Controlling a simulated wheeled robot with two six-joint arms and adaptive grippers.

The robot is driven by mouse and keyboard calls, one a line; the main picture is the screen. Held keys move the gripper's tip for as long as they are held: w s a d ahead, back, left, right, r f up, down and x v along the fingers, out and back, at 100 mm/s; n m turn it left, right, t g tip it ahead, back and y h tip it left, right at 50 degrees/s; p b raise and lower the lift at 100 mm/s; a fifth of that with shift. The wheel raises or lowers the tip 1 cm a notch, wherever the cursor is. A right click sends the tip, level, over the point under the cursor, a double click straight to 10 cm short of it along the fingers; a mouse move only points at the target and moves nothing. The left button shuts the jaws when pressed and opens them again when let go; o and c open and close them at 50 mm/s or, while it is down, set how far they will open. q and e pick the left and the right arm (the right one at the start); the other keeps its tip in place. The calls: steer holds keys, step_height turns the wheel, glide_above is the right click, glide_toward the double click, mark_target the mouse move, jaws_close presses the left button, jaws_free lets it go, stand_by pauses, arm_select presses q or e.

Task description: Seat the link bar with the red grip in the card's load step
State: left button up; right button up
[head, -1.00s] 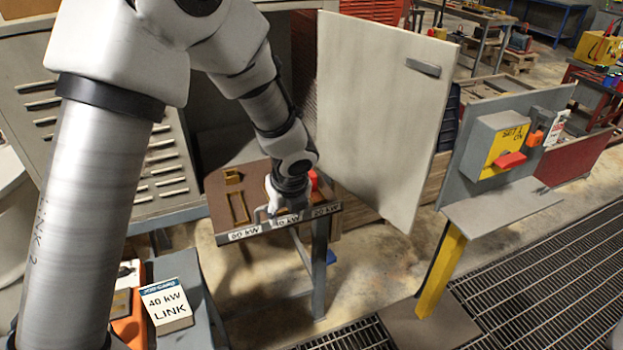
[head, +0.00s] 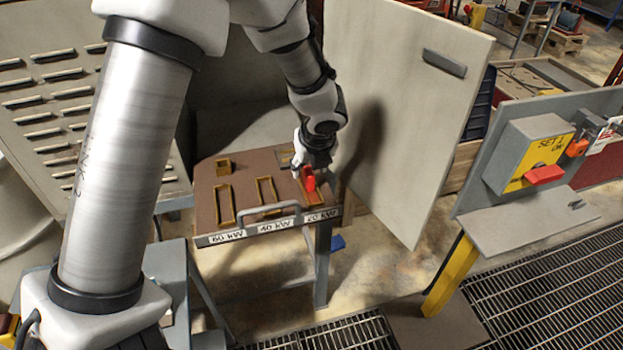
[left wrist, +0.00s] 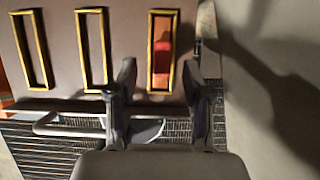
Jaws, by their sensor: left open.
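The link bar's red grip (head: 309,180) shows at the right-hand slot of the brown panel, above the label "20 kW". In the left wrist view the red grip (left wrist: 162,58) lies inside the right-hand gold-framed slot. The middle slot (head: 267,190), labelled "40 kW", looks empty. My left gripper (head: 316,163) is over the right-hand slot, close to the red grip. In the left wrist view its two fingers (left wrist: 160,92) are spread, with clear space between them. The card is not in view now. My right gripper is not in view.
A grey handle (head: 268,211) runs along the panel's front edge. The left slot (head: 225,205) also looks empty. A large open door (head: 400,110) stands close on the right. A grey stand with a yellow box and red lever (head: 543,174) is further right.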

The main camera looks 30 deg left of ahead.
mark_target(310, 173)
arm_select(q)
steer(key=x, duration=0.4)
steer(key=shift+w+f, duration=0.15)
steer(key=shift+f, duration=0.25)
steer(key=shift+w+f, duration=0.15)
steer(key=shift+w, duration=0.15)
steer(key=shift+s+r, duration=0.3)
steer(key=shift+s, duration=0.15)
jaws_close()
steer(key=shift+w+f, duration=0.1)
steer(key=shift+w, duration=0.05)
